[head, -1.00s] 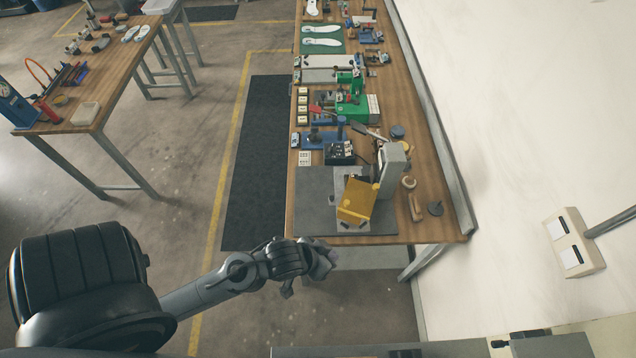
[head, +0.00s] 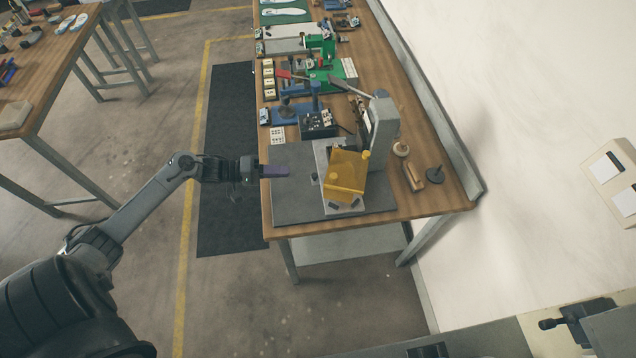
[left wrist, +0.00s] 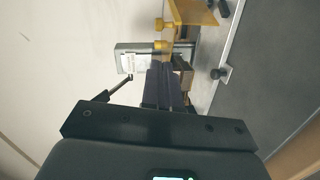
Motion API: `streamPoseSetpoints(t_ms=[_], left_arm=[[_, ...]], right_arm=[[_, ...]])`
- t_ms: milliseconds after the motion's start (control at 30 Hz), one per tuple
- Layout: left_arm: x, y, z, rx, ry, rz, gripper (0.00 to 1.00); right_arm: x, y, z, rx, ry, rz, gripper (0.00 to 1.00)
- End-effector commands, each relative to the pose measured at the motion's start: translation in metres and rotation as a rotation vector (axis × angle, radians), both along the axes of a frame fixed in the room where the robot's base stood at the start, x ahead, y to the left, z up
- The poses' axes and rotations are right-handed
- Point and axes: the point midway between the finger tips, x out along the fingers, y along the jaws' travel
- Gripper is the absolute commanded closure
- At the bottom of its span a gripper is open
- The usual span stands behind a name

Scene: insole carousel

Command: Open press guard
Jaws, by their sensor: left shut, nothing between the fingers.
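The press (head: 384,125) stands on a grey mat (head: 295,205) at the near end of the long wooden bench. Its yellow guard (head: 346,174) is a tilted plate at the front of the press, over a light base plate. In the left wrist view the guard (left wrist: 192,12) is at the top, with yellow knobs beside it. My left gripper (head: 286,171) is over the left part of the mat, left of the guard and apart from it, pointing right. In the left wrist view its dark fingers (left wrist: 163,85) are together and empty. My right gripper is not in view.
A counter box (head: 318,124) and a blue fixture (head: 285,112) sit behind the mat. The floor left of the bench is clear.

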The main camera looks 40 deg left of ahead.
Motion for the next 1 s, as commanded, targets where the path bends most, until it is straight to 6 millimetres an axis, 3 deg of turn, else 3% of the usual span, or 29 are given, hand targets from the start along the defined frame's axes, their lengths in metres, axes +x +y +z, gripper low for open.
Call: streamPoseSetpoints(t_ms=[33,100,300,867,1000], left_arm=[[0.003,0.011,-0.004,-0.012,-0.002,0.002,1.0],[0.005,0.021,0.0,-0.027,-0.005,0.004,1.0],[0.014,0.023,0.005,-0.045,-0.008,0.004,1.0],[0.083,-0.041,-0.005,-0.043,-0.01,0.003,1.0],[0.081,-0.06,-0.008,-0.044,-0.007,0.002,1.0]], right_arm=[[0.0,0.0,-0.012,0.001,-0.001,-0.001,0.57],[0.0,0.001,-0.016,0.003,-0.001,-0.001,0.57],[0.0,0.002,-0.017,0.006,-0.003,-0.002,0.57],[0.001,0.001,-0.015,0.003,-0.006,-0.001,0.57],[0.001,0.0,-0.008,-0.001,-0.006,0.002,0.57]])
